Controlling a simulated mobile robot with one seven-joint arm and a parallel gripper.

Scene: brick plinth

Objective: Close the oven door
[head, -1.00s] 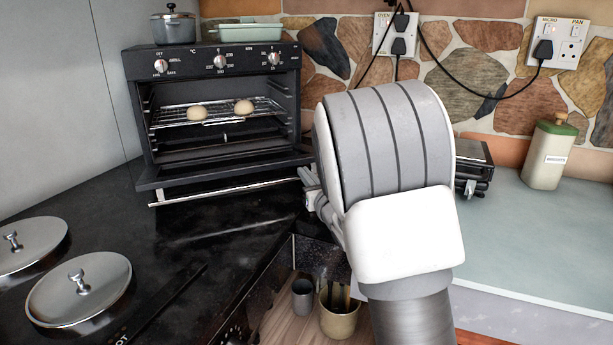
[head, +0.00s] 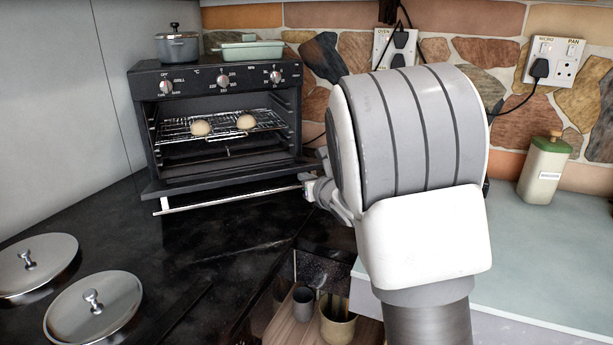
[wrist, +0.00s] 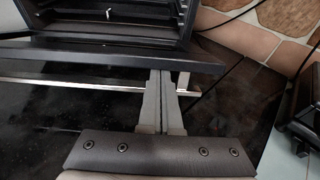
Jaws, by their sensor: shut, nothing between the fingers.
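The black oven (head: 225,70) stands at the back left of the counter. Its door (head: 225,178) is swung down open, showing the rack inside. The silver handle bar (head: 230,201) runs along the door's front edge. My gripper (head: 306,184) is at the right end of the handle in the head view. In the wrist view my gripper (wrist: 160,78) has its two fingers together and empty. They cross the handle bar (wrist: 90,86) near its right end, with the tips at the edge of the door (wrist: 100,56). I cannot tell whether they touch it.
Two bread rolls (head: 201,128) (head: 246,122) lie on the oven rack (head: 222,126). A pot (head: 177,46) and a green dish (head: 252,50) stand on top. A canister (head: 544,170) stands on the right counter.

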